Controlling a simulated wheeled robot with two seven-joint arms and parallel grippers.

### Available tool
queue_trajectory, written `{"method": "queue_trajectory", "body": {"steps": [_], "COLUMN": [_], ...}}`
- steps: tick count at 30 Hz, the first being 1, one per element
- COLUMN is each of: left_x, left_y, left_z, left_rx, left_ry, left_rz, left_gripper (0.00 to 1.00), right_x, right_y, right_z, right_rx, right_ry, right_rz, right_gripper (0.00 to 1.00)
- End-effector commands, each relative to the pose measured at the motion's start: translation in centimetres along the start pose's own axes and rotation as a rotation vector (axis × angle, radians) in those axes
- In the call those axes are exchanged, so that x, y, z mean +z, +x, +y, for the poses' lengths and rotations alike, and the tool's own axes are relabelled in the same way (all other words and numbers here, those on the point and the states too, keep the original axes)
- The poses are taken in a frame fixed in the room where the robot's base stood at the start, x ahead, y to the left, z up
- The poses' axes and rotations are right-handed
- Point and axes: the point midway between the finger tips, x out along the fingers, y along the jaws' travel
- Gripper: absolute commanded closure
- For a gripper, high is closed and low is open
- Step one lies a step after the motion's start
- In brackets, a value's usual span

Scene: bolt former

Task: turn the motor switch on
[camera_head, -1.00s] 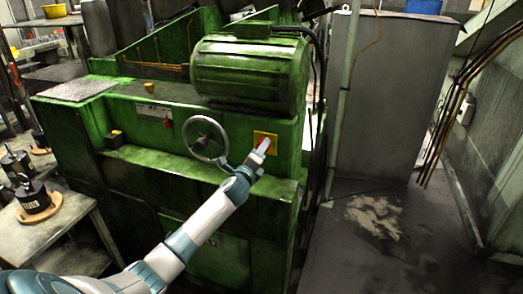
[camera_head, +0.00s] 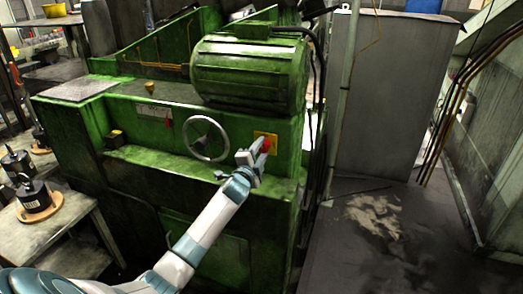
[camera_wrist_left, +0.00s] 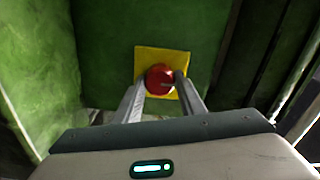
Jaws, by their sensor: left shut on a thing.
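The motor switch is a red knob (camera_head: 266,144) on a yellow plate (camera_head: 272,136) on the green machine's front, below the motor (camera_head: 250,75). In the left wrist view the red knob (camera_wrist_left: 160,79) sits between my fingertips, in front of the yellow plate (camera_wrist_left: 148,56). My left gripper (camera_head: 262,150) is at the knob, its fingers shut on it from both sides. It also shows in the left wrist view (camera_wrist_left: 161,88). The knob's exact turn angle is hard to tell. My right gripper is not in view.
A spoked handwheel (camera_head: 206,138) stands just left of the switch. A green ledge (camera_head: 170,162) juts out below. A bench with black parts (camera_head: 35,195) is at the left. The floor at the right (camera_head: 400,250) is open.

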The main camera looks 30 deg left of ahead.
Motion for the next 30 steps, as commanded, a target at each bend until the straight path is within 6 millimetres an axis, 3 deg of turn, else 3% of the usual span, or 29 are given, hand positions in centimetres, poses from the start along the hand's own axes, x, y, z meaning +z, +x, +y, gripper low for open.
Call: {"method": "queue_trajectory", "body": {"steps": [14,15,16,30], "left_x": [0.07,0.06,0.06,0.03], "left_y": [-0.02,-0.02,-0.02,-0.39], "left_z": [0.13,0.13,0.13,0.09], "left_rx": [0.002,0.002,0.002,0.000], "left_ry": [-0.019,-0.019,-0.019,-0.016], "left_rz": [-0.001,-0.001,-0.001,0.000], "left_gripper": [0.86,0.54,0.47,0.45], "right_x": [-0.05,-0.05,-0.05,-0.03], "right_y": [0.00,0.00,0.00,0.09], "right_z": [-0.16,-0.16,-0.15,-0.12], "right_rx": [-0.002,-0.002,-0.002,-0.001], "right_ry": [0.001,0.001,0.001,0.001], "right_rz": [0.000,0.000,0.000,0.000], "right_gripper": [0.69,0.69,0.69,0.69]}}
